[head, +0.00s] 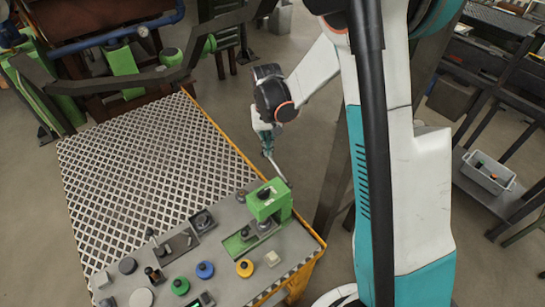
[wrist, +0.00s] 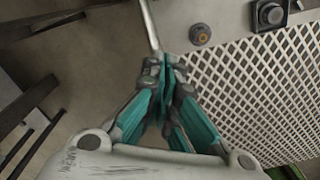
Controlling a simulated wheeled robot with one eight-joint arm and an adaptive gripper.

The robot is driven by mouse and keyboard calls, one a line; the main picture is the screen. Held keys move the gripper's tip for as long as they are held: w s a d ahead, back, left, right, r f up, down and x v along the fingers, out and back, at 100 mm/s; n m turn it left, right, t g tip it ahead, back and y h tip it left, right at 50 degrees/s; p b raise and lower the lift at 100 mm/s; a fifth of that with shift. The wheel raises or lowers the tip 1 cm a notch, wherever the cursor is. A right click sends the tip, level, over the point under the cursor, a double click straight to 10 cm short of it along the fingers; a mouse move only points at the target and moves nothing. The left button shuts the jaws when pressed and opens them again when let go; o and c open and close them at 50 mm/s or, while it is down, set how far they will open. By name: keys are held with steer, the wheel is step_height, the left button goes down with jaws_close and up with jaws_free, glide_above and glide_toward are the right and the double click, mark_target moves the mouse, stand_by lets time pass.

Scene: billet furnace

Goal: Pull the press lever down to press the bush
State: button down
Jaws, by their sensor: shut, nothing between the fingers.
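The green press (head: 268,199) stands at the right end of the grey panel. Its pale press lever (head: 277,168) is a thin rod slanting up and away from the press towards my gripper (head: 267,150). In the wrist view the lever (wrist: 149,24) comes down from the top edge and ends at my fingertips (wrist: 165,63). My gripper is shut, with its fingers together beside the lever's end. I cannot tell whether they touch it. The bush is too small or hidden under the press head to make out.
A grey bin (head: 489,172) sits on a shelf at right. Floor is clear beyond the panel's right edge.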

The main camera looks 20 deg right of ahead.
steer(key=shift+w+a+f+b, duration=0.1)
steer(key=shift+w+f+b, duration=0.15)
steer(key=shift+f+b, duration=0.4)
steer(key=shift+w+a+f+b, duration=0.1)
steer(key=shift+w+f+b, duration=0.15)
steer(key=shift+f+b, duration=0.35)
stand_by(0.9)
steer(key=shift+w+f+b, duration=0.1)
steer(key=shift+f+b, duration=0.05)
steer(key=shift+b, duration=0.15)
steer(key=shift+w+f+b, duration=0.1)
steer(key=shift+f+b, duration=0.25)
steer(key=shift+b, duration=0.05)
stand_by(0.3)
steer(key=shift+w+f+b, duration=0.1)
steer(key=shift+f+b, duration=0.7)
steer(key=shift+b, duration=0.15)
stand_by(0.8)
steer(key=shift+f, duration=0.25)
steer(key=shift+f+b, duration=0.75)
steer(key=shift+b, duration=0.3)
stand_by(0.7)
steer(key=shift+r, duration=0.1)
step_height(320, 180, up, 10)
steer(key=p, duration=0.5)
steer(key=shift+f+p, duration=0.25)
steer(key=shift+p, duration=0.05)
stand_by(0.4)
